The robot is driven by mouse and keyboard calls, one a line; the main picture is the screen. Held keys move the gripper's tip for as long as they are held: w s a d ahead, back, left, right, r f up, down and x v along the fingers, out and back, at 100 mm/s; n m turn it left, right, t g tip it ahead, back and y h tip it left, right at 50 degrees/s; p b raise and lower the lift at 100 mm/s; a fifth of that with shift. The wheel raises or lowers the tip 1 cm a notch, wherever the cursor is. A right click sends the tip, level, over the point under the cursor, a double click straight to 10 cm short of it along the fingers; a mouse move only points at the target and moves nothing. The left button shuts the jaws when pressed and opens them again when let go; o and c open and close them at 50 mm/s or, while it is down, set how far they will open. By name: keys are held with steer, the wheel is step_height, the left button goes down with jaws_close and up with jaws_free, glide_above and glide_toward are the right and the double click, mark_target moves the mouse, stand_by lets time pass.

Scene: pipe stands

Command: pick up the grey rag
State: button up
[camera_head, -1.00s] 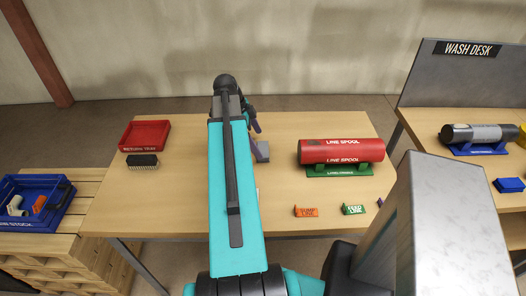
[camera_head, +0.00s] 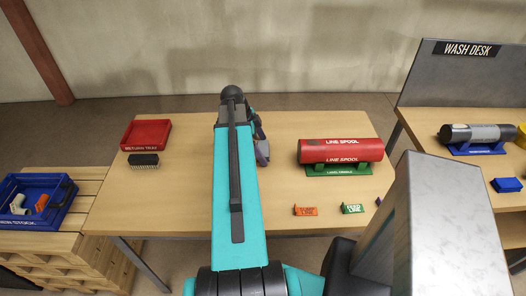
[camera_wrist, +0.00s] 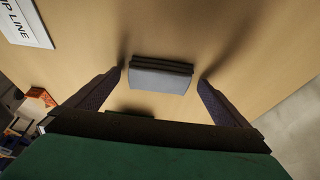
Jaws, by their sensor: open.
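The grey rag (camera_wrist: 158,77) is a small folded block with dark layered edges, lying on the wooden table in the wrist view. My gripper (camera_wrist: 161,76) is open, with one purple-grey finger on each side of the rag. There is a gap between each finger and the rag, and nothing is held. In the head view my teal arm reaches over the table and hides most of the gripper (camera_head: 261,144). The rag is mostly hidden there, and I cannot tell it clearly from a finger.
A red line spool (camera_head: 341,151) rests on a green cradle (camera_head: 338,170) right of my gripper. Orange (camera_head: 305,210) and green (camera_head: 352,209) tags lie near the front edge. A red tray (camera_head: 146,134) and a black block (camera_head: 143,160) are at left. The wash desk (camera_head: 480,115) stands right.

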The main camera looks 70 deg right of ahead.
mark_target(266, 148)
steer(key=c, duration=1.1)
steer(key=shift+r, duration=0.15)
steer(key=shift+a+r+b, duration=0.1)
steer(key=shift+r+b, duration=0.65)
steer(key=shift+r, duration=0.85)
steer(key=w+a+b, duration=0.1)
steer(key=a, duration=0.2)
steer(key=w+a, duration=0.1)
steer(key=a, duration=0.3)
steer(key=w+a+b, duration=0.1)
steer(key=a, duration=0.2)
steer(key=shift+w+a+r+b, duration=0.2)
steer(key=shift+w+r+b, duration=0.05)
steer(key=shift+r+b, duration=0.15)
steer(key=shift+w+b, duration=0.15)
steer(key=shift+b, duration=0.6)
